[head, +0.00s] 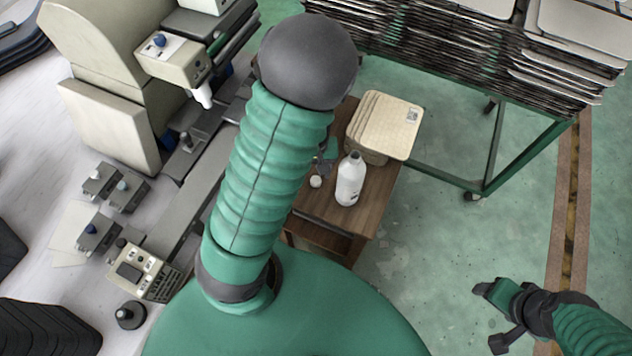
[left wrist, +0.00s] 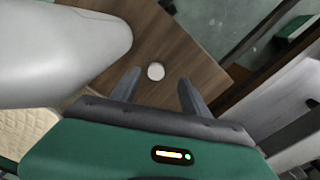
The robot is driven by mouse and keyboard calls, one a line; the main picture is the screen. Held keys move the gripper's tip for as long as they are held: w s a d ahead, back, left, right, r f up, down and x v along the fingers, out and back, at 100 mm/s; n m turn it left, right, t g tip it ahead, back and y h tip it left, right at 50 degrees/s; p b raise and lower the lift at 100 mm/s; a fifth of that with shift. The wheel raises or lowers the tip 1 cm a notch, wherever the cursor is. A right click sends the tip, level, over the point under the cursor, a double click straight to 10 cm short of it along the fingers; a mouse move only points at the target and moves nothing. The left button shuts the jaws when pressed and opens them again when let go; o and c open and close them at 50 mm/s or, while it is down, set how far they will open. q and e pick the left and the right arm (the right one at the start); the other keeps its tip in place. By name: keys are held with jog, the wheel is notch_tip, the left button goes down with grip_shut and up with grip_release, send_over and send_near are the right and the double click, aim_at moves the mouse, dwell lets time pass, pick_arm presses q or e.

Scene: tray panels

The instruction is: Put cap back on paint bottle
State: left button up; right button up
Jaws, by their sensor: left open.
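A white paint bottle (head: 349,182) stands upright, without a cap, on a small wooden table. It fills the upper left of the left wrist view (left wrist: 55,50). The small round white cap (head: 316,181) lies on the table to the left of the bottle, and also shows in the left wrist view (left wrist: 156,71). My left gripper (left wrist: 158,86) is open and empty, its fingers pointing toward the cap, which appears between and just beyond the tips. In the head view my left arm mostly hides this gripper. My right gripper (head: 490,315) is open and empty at the lower right, away from the table.
The wooden table (head: 375,205) also carries a stack of cream panels (head: 385,125) behind the bottle. A green rack of trays (head: 490,170) stands behind at the right. A beige machine (head: 110,110) stands at the left. The green floor between table and right gripper is clear.

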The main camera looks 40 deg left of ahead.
aim_at(316, 180)
pick_arm(q)
jog(key=shift+f, duration=0.1)
jog(key=f, duration=0.2)
jog(key=w+f+b, duration=0.1)
jog(key=f, duration=0.2)
jog(key=shift+f+b, duration=0.2)
jog(key=shift+b, duration=0.1)
jog(key=shift+r, duration=0.1)
grip_shut()
